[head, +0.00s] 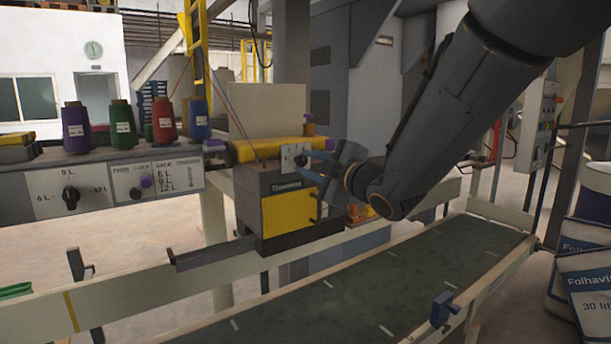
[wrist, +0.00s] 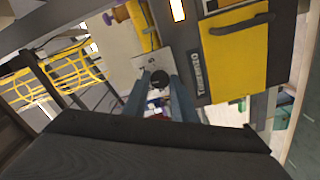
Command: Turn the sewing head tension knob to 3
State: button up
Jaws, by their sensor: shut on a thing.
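The sewing head (head: 290,210) is a dark box with a yellow front panel beside the conveyor. It also shows in the wrist view (wrist: 232,60). A pale dial plate (head: 289,154) stands on top of it and carries the dark round tension knob (head: 301,160). In the wrist view the knob (wrist: 159,78) sits between my two blue-grey fingertips. My gripper (head: 314,165) is shut on the knob, reaching in from the right. The dial marks are too small to read, and the knob's pointer cannot be made out.
A control panel (head: 105,190) with a black selector and purple knobs stands at left, under several thread spools (head: 120,125). The green conveyor belt (head: 400,275) runs below, clear of sacks. Folhavi containers (head: 590,280) stand at far right.

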jog(key=shift+s+a+f+n+b, duration=0.1)
jog(key=shift+f+n+b, duration=0.05)
jog(key=shift+n+b, duration=0.4)
jog(key=o, duration=1)
jog(key=shift+s, duration=0.1)
jog(key=shift+o, duration=0.2)
jog(key=v, duration=0.7)
jog(key=shift+s+d+b, duration=0.25)
jog(key=shift+d+b, duration=0.05)
jog(key=shift+b, duration=0.15)
